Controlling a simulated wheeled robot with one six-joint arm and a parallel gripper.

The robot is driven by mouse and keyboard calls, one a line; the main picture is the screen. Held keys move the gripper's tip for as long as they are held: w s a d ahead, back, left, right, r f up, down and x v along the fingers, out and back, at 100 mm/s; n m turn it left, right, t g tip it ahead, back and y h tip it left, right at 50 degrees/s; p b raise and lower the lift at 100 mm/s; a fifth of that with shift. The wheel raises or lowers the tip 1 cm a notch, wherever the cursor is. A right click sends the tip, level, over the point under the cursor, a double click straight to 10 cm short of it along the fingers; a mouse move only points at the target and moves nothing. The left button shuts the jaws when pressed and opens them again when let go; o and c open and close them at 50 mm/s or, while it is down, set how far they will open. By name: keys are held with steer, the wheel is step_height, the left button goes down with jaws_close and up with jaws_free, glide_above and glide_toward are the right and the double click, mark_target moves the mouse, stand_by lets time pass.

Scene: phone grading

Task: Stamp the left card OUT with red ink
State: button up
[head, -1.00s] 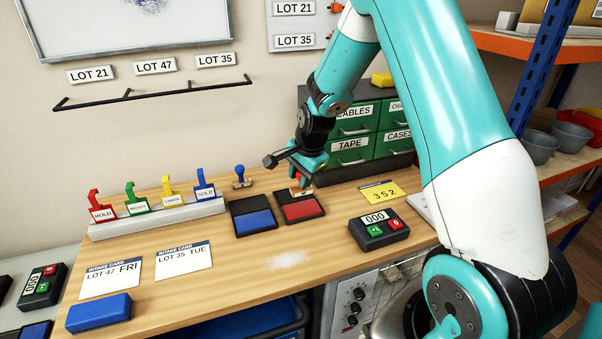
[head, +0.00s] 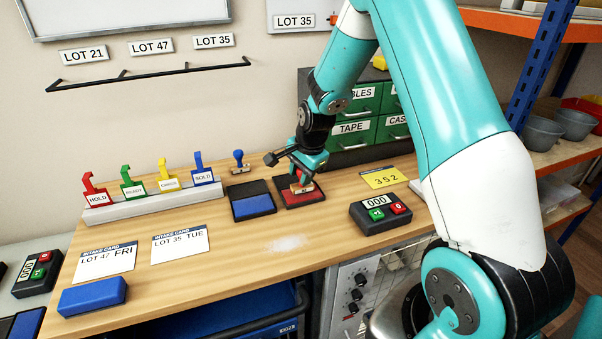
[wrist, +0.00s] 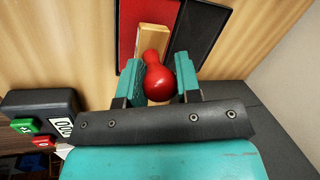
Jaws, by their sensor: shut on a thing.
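My gripper (head: 301,178) is shut on a red-handled stamp (wrist: 157,78) with a wooden base. In the head view the stamp's base is down at the red ink pad (head: 306,199); it looks to be touching the pad. In the wrist view the wooden base overlaps the red ink pad (wrist: 128,30). The left intake card (head: 105,262), marked LOT 47 FRI, lies flat at the table's front left. The other intake card (head: 180,246), marked LOT 35 TUE, lies to its right. I see no stamp mark on either card.
A blue ink pad (head: 252,206) lies left of the red one. A blue-handled stamp (head: 238,161) stands behind it. A rack (head: 150,206) holds several coloured tags. A counter (head: 380,213) and a yellow 352 card (head: 386,178) are at the right. A blue block (head: 92,296) lies at front left.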

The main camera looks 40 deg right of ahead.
steer(key=shift+f+b, duration=0.3)
steer(key=shift+f, duration=0.3)
stand_by(1.3)
steer(key=shift+r+p, duration=2.75)
steer(key=shift+r, duration=0.8)
steer(key=shift+r, duration=0.1)
